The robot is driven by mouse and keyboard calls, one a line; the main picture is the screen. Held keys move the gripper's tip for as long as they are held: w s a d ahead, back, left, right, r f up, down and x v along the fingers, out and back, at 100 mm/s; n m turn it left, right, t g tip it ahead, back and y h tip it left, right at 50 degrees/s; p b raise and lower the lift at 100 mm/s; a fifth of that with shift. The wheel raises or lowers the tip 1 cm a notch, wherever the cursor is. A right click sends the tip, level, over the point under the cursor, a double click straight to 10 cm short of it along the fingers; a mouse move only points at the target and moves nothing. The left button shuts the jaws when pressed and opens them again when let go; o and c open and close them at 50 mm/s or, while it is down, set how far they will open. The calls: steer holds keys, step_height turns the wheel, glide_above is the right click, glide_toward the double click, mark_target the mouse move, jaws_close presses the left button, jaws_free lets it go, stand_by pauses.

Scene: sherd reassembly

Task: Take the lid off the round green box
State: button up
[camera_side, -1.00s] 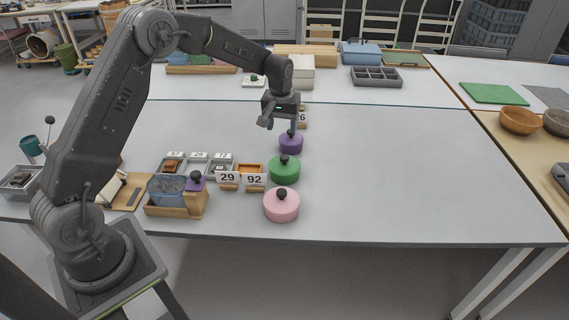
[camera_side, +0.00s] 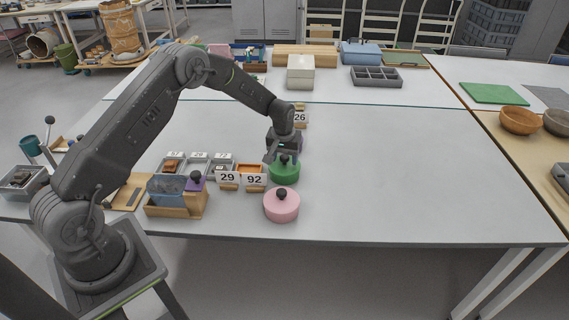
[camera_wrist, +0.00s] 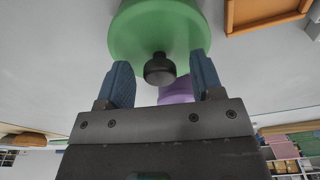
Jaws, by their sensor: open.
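The round green box (camera_side: 285,172) stands on the table with its lid on, between a pink round box in front and a purple one behind. Its lid has a dark round knob, seen in the wrist view (camera_wrist: 159,69). The green lid (camera_wrist: 150,30) fills the top of that view. My gripper (camera_side: 281,155) is open just above the green box. In the wrist view its two blue fingers (camera_wrist: 162,82) stand on either side of the knob, with gaps on both sides. I cannot tell whether the fingers are level with the knob.
The pink box (camera_side: 281,206) is close in front. The purple box (camera_side: 298,142) is partly hidden behind my gripper. Number cards (camera_side: 254,180) and small trays stand to the left, with a wooden holder (camera_side: 178,208). The table to the right is clear.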

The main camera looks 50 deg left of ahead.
steer(key=shift+f, duration=0.15)
steer(key=c, duration=1)
